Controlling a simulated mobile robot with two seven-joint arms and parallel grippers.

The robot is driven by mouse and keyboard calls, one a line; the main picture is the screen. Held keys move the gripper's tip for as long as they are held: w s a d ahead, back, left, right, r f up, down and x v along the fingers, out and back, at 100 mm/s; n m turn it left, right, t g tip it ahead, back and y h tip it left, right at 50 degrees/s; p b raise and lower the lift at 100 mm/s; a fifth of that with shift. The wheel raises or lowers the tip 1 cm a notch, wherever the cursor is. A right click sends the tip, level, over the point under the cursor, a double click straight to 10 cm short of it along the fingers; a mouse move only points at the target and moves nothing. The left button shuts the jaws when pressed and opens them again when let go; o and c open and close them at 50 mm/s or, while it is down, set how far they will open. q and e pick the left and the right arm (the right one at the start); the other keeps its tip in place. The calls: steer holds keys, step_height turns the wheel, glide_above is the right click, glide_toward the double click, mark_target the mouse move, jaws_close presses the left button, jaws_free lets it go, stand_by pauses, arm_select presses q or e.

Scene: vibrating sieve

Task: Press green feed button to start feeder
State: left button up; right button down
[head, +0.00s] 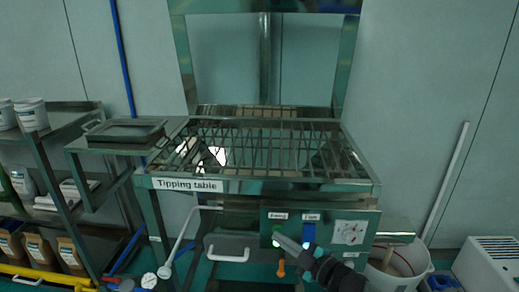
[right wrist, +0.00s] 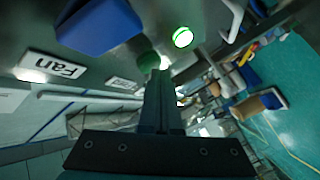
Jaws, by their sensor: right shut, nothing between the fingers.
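The control panel (head: 336,254) is on the front of the tipping table, with a green button (head: 276,238) at its left. A bright green light (right wrist: 183,37) glows just beyond. My left gripper is not in view.
A blue switch (head: 309,232) is right of the green button; it also shows near the "Fan" label (right wrist: 54,67) in the right wrist view. A white handle (head: 228,254) is left of the panel. A white bucket (head: 397,272) stands at right.

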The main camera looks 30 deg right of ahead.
steer(key=shift+s+a, duration=0.15)
steer(key=shift+s, duration=0.15)
steer(key=s+a+p, duration=0.3)
steer(key=s, duration=0.2)
stand_by(0.4)
steer(key=shift+a, duration=0.1)
stand_by(1.3)
